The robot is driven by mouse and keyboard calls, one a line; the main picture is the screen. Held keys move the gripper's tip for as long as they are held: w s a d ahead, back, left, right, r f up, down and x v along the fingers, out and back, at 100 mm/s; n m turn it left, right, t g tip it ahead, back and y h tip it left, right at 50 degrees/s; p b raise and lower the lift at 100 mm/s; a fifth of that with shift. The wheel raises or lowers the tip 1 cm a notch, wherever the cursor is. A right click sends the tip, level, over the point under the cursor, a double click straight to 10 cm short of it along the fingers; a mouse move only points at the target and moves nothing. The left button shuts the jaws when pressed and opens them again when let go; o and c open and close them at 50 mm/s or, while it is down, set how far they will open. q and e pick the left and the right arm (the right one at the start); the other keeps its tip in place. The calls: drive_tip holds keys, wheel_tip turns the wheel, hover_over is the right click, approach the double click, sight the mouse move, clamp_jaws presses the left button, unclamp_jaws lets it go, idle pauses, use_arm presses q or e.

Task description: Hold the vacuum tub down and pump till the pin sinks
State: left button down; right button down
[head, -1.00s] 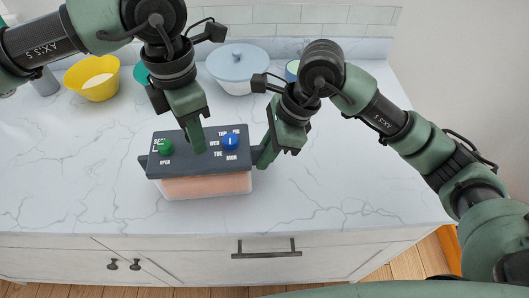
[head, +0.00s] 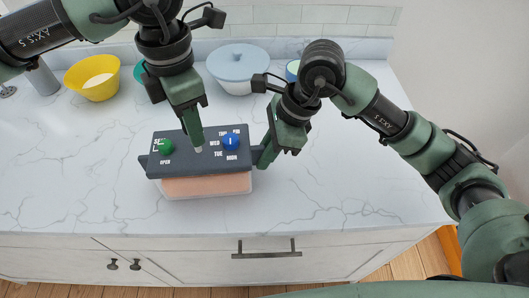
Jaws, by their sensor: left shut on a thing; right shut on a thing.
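The vacuum tub (head: 205,187) sits on the counter, a clear box with pinkish contents under a dark lid (head: 182,166). The lid has a green knob (head: 165,147) at its left, marked OPEN, and a blue dial (head: 231,142) among day names at its right. My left gripper (head: 198,147) points down over the lid's middle between them, shut on a small pump part mostly hidden by its fingers. My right gripper (head: 262,158) is shut on the tab at the lid's right end. I cannot make out the pin.
A yellow bowl (head: 92,88), a pale blue lidded bowl (head: 238,80) and a grey cylinder (head: 43,80) stand along the back. The marble counter (head: 90,180) is clear around the tub. Its front edge is close below, above drawers.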

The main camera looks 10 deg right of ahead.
use_arm(q)
drive_tip(key=shift+f, duration=1.85)
drive_tip(key=c, duration=1)
unclamp_jaws()
drive_tip(key=shift+r, duration=0.1)
drive_tip(key=shift+r, duration=3.5)
